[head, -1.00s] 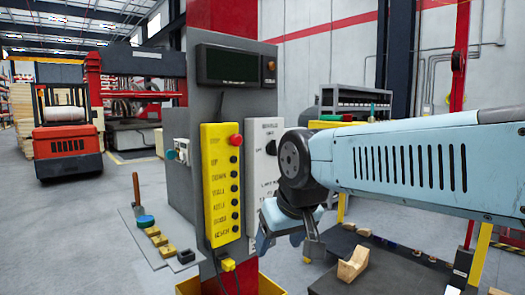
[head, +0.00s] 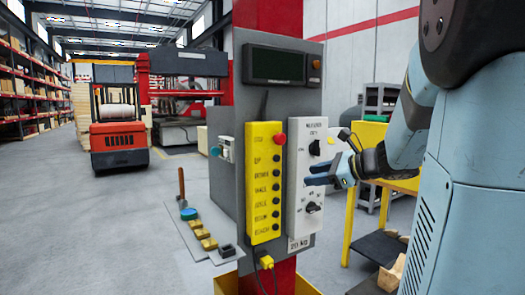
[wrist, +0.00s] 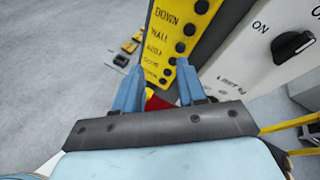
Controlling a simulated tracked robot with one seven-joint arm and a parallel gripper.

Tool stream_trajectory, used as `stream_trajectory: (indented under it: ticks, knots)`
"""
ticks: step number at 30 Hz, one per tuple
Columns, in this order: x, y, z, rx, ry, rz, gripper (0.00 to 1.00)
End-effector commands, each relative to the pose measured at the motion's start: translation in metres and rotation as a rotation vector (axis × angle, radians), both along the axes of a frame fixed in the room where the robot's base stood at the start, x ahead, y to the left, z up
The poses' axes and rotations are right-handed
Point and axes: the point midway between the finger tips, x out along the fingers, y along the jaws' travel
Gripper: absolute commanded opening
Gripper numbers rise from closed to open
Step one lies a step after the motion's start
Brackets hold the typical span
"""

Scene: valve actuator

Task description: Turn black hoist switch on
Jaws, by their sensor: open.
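The white switch box (head: 301,205) carries two black rotary switches, an upper one (head: 314,147) and a lower one (head: 312,207). Its small lettering is too blurred for me to tell which is the hoist switch. In the wrist view one black knob (wrist: 293,45) shows at the upper right, with "ON" printed to its left. My gripper (head: 309,179) is open and empty in front of the box, at a height between the two switches in the head view. In the wrist view my gripper (wrist: 157,80) has its fingers apart, left of the knob and clear of it.
A yellow button box (head: 263,185) hangs just left of the white box. A grey shelf (head: 205,240) with small blocks juts out at lower left. A yellow-framed table (head: 348,215) stands behind my arm. An orange forklift (head: 118,135) is far back; open floor lies left.

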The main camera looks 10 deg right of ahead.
Motion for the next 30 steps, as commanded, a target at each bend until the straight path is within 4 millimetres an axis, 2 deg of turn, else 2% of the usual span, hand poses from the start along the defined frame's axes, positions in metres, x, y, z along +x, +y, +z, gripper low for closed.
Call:
stream_trajectory:
  ticks: [1,6,9,12,15,20,30]
  knots:
    - [0.011,-0.025,0.004,0.097,-0.002,-0.077,0.40]
    - [0.035,-0.098,0.020,0.385,-0.045,-0.286,0.40]
    - [0.039,-0.129,0.025,0.493,-0.070,-0.360,0.40]
    - [0.041,-0.145,0.028,0.551,-0.087,-0.397,0.40]
    - [0.044,-0.150,0.029,0.570,-0.093,-0.409,0.40]
    - [0.060,-0.144,0.029,0.570,-0.092,-0.407,0.40]
    - [0.116,-0.125,0.028,0.568,-0.091,-0.406,0.40]
